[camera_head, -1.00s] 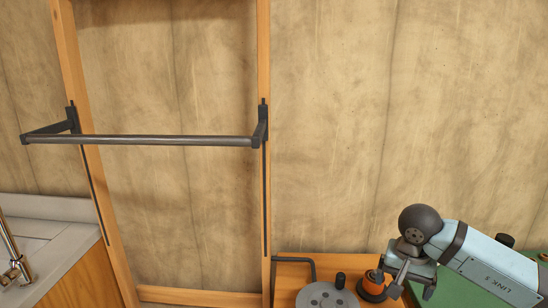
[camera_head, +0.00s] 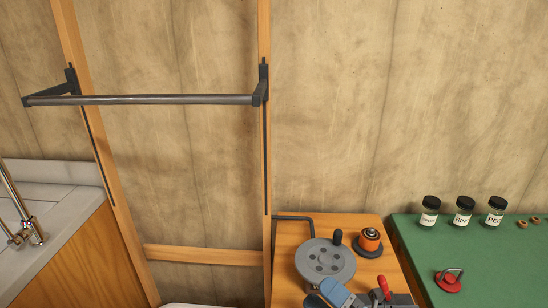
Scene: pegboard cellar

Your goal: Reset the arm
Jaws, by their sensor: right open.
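My right gripper was over the wooden worktop (camera_head: 290,238) and is now mostly out of the head view. Only a small, partly cut-off cluster of blue and dark grey parts shows at the bottom edge, and I cannot clearly tell gripper from bench items there. I see nothing held. My left gripper is not in view.
A grey disc with holes (camera_head: 325,262) and an orange-and-black knob (camera_head: 370,239) sit on the worktop. A red-handled tool (camera_head: 384,286) stands nearby. The green mat (camera_head: 415,255) holds labelled jars (camera_head: 464,212) and a red clamp-like piece (camera_head: 449,280). A dark rail (camera_head: 160,99) spans wooden posts.

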